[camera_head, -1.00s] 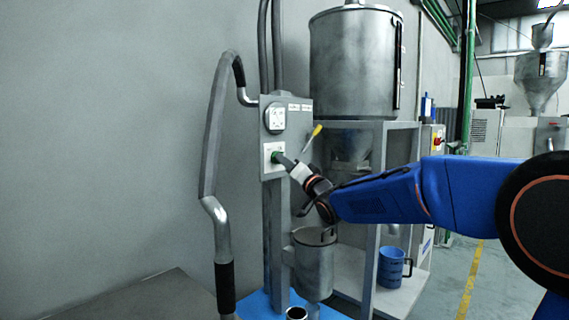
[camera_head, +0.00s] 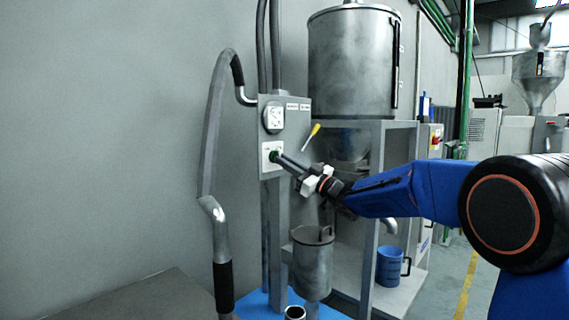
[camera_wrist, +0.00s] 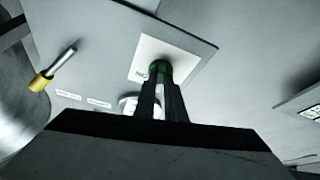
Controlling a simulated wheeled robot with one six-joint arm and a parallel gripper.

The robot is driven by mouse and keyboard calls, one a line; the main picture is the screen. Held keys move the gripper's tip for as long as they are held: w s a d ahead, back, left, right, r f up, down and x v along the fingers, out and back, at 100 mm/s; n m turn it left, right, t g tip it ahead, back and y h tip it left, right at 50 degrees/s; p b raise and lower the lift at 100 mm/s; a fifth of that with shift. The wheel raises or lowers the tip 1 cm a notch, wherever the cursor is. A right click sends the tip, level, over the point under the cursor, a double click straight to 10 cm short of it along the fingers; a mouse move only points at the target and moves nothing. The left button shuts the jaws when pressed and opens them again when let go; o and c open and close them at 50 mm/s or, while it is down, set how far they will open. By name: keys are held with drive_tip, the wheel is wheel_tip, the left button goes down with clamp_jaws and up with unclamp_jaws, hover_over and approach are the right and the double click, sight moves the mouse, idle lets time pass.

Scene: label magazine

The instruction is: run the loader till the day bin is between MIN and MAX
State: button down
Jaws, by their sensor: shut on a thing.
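My gripper (camera_head: 278,156) reaches to a green knob (camera_head: 273,156) on a white plate on the grey control box (camera_head: 298,120). In the wrist view its two dark fingers (camera_wrist: 160,85) are shut on the green knob (camera_wrist: 157,66), which they partly hide. A large grey drum (camera_head: 350,65) on a stand has a dark vertical strip (camera_head: 397,65) on its right side. I take this for the day bin. Its level and any MIN or MAX marks are too small to read. A yellow-ended lever (camera_head: 316,129) stands right of the box; it also shows in the wrist view (camera_wrist: 42,82).
A white round dial (camera_head: 273,117) sits above the knob. A grey canister (camera_head: 312,262) hangs below the box. A blue mug (camera_head: 391,266) stands on the lower shelf. A bent grey pipe (camera_head: 212,150) with a black grip (camera_head: 223,287) is at the left.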

drive_tip(key=n+g, duration=0.2)
drive_tip(key=n, duration=0.2)
drive_tip(key=n+g, duration=0.1)
drive_tip(key=n, duration=0.3)
drive_tip(key=shift+w+d+r+g+y, duration=0.2)
drive_tip(key=shift+g+y, duration=0.1)
drive_tip(key=shift+g, duration=0.1)
drive_tip(key=shift+n, duration=0.3)
drive_tip(key=c, duration=1.8)
unclamp_jaws()
drive_tip(key=v, duration=1.7)
drive_tip(key=shift+d+f, duration=0.1)
drive_tip(key=shift+d, duration=0.1)
drive_tip(key=shift+d, duration=0.1)
